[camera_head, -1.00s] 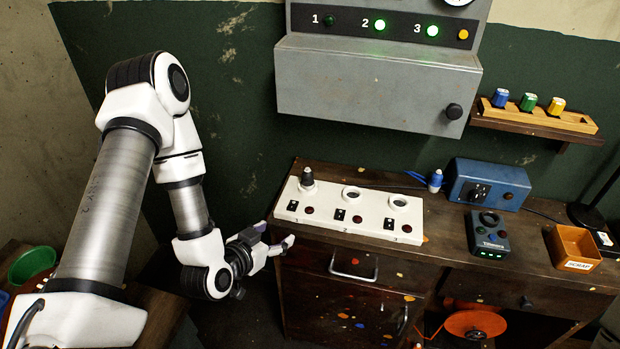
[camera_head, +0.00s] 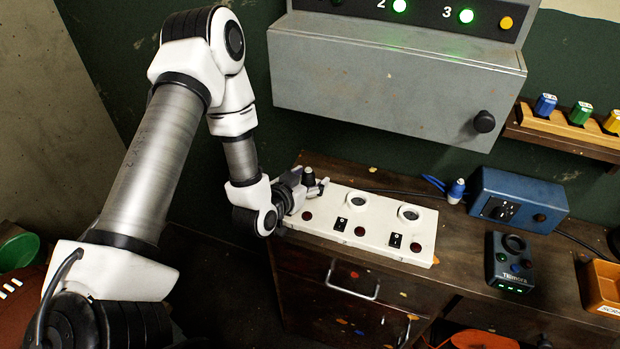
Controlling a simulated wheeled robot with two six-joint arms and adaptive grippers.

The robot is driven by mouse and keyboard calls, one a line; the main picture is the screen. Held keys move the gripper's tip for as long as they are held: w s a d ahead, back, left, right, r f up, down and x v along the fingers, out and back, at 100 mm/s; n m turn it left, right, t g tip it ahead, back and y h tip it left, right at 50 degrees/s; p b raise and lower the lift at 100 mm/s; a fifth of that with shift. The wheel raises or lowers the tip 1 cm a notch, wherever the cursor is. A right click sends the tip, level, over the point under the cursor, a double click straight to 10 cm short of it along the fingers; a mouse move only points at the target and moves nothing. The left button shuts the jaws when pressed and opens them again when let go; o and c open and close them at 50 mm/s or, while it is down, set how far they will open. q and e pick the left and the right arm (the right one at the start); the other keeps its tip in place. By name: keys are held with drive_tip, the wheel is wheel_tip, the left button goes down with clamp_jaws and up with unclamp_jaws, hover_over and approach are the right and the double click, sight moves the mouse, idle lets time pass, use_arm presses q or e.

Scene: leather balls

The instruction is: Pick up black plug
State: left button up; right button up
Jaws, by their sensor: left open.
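The black plug (camera_head: 309,177) stands upright at the left end of the white socket panel (camera_head: 380,240) on the wooden bench. My left gripper (camera_head: 314,188) is at that end of the panel, with its fingers close around or beside the plug. It is open. I cannot tell whether a finger touches the plug. The gripper hides the plug's lower part and the left socket. The middle and right sockets of the panel are empty. My right gripper is not in view.
A grey wall box (camera_head: 390,85) hangs above the bench. Coloured plugs sit in a wooden rack (camera_head: 570,130).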

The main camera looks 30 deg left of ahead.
use_arm(q)
drive_tip(key=shift+s+r, duration=0.2)
drive_tip(key=shift+f, duration=0.1)
drive_tip(key=c, duration=1.2)
drive_tip(key=shift+o, duration=0.2)
drive_tip(key=shift+w, duration=0.1)
